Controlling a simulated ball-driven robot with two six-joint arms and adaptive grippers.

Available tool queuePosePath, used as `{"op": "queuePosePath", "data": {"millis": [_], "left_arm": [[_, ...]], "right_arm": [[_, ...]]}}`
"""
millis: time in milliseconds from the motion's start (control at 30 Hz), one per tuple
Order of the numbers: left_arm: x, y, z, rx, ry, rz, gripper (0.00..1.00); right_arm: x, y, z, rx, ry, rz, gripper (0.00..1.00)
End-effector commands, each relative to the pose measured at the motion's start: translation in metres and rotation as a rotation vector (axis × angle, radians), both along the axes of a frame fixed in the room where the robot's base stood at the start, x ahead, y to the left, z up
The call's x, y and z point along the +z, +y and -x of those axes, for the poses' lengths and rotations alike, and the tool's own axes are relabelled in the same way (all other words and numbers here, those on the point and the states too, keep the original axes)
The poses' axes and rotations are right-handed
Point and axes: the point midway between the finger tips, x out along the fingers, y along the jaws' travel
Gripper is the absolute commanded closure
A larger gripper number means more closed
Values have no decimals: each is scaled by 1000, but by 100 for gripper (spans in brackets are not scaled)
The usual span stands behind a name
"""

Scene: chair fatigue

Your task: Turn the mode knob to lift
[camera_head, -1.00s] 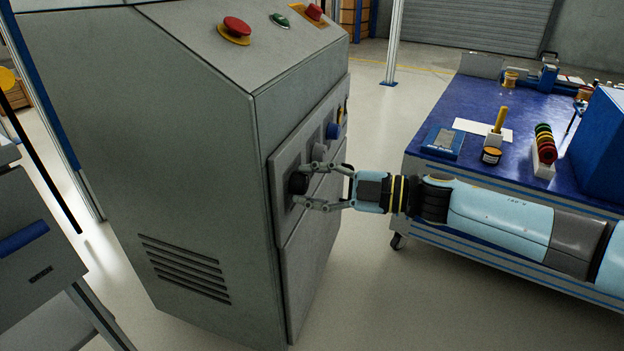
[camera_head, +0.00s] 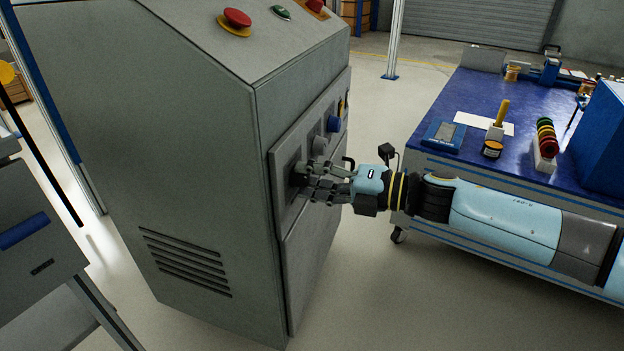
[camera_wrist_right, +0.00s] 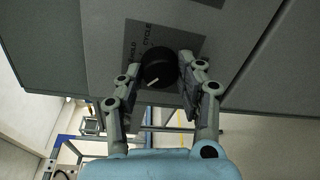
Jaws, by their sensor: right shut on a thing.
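A round black knob (camera_wrist_right: 158,68) with a white pointer mark sits on a dark label plate (camera_wrist_right: 185,37) on the side panel of the grey cabinet (camera_head: 190,150). Lettering on the plate includes "CYCLE"; the rest is hard to read, and I see no "lift". The pointer faces the lower left in the wrist view. My right gripper (camera_head: 306,180) is shut on the knob, its fingers on opposite sides; it also shows in the wrist view (camera_wrist_right: 160,80). In the head view its fingers mostly cover the knob. My left gripper is not in view.
More controls sit further along the panel: a grey one (camera_head: 320,146) and a blue one (camera_head: 334,124). A red mushroom button (camera_head: 237,18) is on the cabinet top. A blue-topped cart (camera_head: 450,105) with small items stands right, behind my right arm.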

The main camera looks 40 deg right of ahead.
Motion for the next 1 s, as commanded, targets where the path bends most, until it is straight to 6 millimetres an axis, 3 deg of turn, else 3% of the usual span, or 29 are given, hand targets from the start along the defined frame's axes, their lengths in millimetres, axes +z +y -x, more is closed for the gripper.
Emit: {"op": "queuePosePath", "data": {"millis": [400,933,967,1000], "left_arm": [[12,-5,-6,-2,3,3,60],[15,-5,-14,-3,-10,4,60],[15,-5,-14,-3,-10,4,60],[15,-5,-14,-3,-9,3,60]], "right_arm": [[-3,0,1,1,-98,149,95],[-2,0,1,1,-112,170,95],[-2,0,1,1,-112,170,61],[-2,0,1,1,-112,170,56]]}}
